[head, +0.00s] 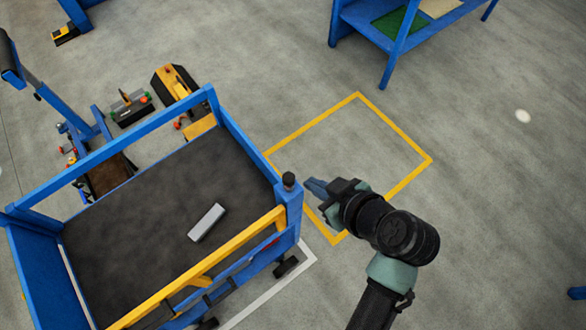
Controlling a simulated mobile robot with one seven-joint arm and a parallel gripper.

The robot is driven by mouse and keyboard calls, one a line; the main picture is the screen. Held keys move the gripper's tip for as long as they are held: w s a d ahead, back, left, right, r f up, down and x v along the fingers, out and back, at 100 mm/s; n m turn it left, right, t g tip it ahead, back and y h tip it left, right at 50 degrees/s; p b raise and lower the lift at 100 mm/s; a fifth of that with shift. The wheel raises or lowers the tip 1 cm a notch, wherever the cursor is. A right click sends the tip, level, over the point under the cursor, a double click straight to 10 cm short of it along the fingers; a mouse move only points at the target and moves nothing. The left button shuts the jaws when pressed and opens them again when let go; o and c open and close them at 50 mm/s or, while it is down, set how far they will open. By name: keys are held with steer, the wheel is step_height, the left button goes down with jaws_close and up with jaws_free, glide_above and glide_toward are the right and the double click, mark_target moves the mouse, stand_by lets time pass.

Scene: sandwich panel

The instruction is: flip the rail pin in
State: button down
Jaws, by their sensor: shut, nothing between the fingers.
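The rail pin appears to be the small black knob (289,180) on top of the blue corner post at the right end of the cart's yellow rail (205,264). Whether it is in or out cannot be told from this view. My gripper (309,184) is just right of the knob, its blue fingers shut and empty, pointing left towards it. A small gap seems to show between the fingertips and the knob.
The blue cart (110,160) has a dark bed holding a grey block (206,222). A blue workbench (400,30) stands at the top. Equipment (130,106) stands behind the cart.

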steer(key=shift+w, duration=0.1)
steer(key=p, duration=0.3)
glide_above(291, 184)
step_height(291, 184, down, 9)
steer(key=shift+d+f, duration=0.25)
steer(key=shift+f, duration=0.65)
step_height(291, 184, down, 3)
steer(key=b, duration=0.4)
steer(key=shift+f, duration=0.15)
steer(key=shift+s, duration=0.25)
